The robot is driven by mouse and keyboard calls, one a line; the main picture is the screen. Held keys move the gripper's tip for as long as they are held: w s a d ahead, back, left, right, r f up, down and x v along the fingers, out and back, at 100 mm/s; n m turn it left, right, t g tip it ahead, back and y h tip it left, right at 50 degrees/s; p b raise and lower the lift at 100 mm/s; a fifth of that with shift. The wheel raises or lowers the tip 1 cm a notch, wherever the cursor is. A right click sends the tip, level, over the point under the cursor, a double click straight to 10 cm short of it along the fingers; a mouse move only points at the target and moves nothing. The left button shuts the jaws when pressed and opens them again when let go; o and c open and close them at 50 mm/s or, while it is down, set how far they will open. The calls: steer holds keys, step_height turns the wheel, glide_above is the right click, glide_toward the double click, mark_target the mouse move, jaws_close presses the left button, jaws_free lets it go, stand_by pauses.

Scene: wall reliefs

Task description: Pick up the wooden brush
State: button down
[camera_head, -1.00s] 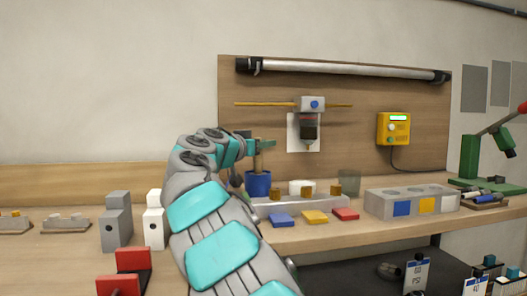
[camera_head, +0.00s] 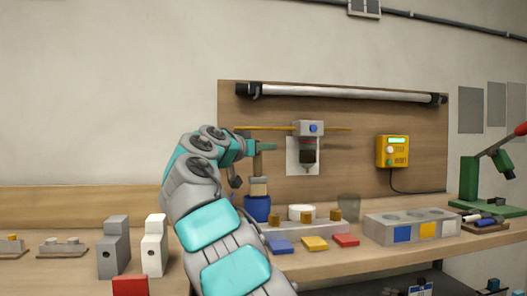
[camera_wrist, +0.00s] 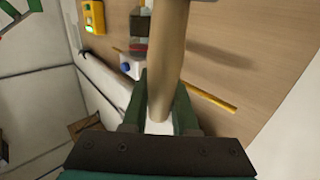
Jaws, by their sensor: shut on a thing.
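The wooden brush (camera_head: 258,166) stands upright above the blue cup (camera_head: 257,208) in the head view. A pale band shows low on it, just over the cup rim; I cannot tell whether its lower tip is still inside. My gripper (camera_head: 262,147) is shut on the upper part of the brush. In the wrist view the brush handle (camera_wrist: 167,55) runs between the two green fingers (camera_wrist: 160,112).
The cup stands beside a grey tray with small wooden blocks (camera_head: 334,215). Blue, yellow (camera_head: 314,243) and red pads lie in front. A grey block with coloured squares (camera_head: 412,228) is to the right. Behind is a wooden board (camera_head: 360,160) with a horizontal yellow rod.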

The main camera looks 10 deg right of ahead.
steer(key=shift+s+f+b, duration=0.1)
steer(key=shift+s+b, duration=0.55)
steer(key=shift+s, duration=0.9)
steer(key=s+b, duration=0.3)
steer(key=s, duration=1.3)
stand_by(0.4)
